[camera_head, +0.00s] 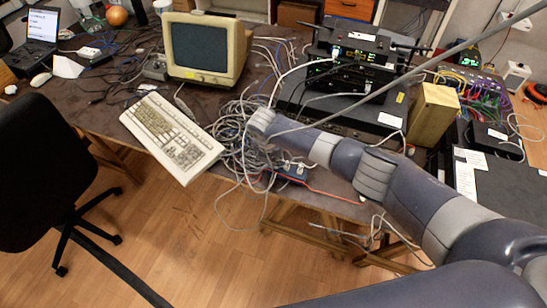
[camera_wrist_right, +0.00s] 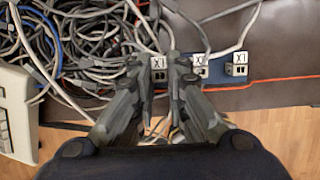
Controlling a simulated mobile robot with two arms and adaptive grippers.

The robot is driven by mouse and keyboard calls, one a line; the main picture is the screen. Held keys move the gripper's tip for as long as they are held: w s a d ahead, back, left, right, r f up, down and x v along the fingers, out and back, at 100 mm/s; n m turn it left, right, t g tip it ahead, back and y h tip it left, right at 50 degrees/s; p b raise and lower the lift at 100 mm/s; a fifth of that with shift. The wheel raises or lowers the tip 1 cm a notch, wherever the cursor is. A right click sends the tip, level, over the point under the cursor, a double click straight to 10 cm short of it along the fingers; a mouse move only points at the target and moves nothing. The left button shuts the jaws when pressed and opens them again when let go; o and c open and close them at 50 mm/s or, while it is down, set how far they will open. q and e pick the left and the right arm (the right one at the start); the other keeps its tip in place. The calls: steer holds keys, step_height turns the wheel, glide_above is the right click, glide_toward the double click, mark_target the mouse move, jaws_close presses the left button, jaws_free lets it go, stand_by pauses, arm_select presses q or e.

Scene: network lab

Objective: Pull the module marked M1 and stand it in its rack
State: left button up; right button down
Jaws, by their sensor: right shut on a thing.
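In the right wrist view my right gripper (camera_wrist_right: 160,66) points at the table edge. Its two fingers are closed on a small module (camera_wrist_right: 158,68) with a white label on top; the label looks like X1, and I read no M1. Two more white-labelled modules (camera_wrist_right: 201,66) and (camera_wrist_right: 236,63) stand to the right on a blue rack (camera_wrist_right: 220,72). Whether the held module is still seated is hidden by the fingers. My left gripper is not in view.
A tangle of cables (camera_head: 235,150) lies around the gripper and rack. A beige keyboard (camera_head: 170,135) is to the left, and a monitor (camera_head: 205,50) behind. Stacked network gear (camera_head: 345,110) and a tan box (camera_head: 432,113) stand right. An orange cable (camera_wrist_right: 280,79) runs beside the rack.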

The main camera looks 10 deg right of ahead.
steer(key=shift+f+b, duration=0.4)
steer(key=shift+f, duration=0.1)
steer(key=c, duration=1.5)
jaws_free()
steer(key=shift+r, duration=0.15)
steer(key=v, duration=1.2)
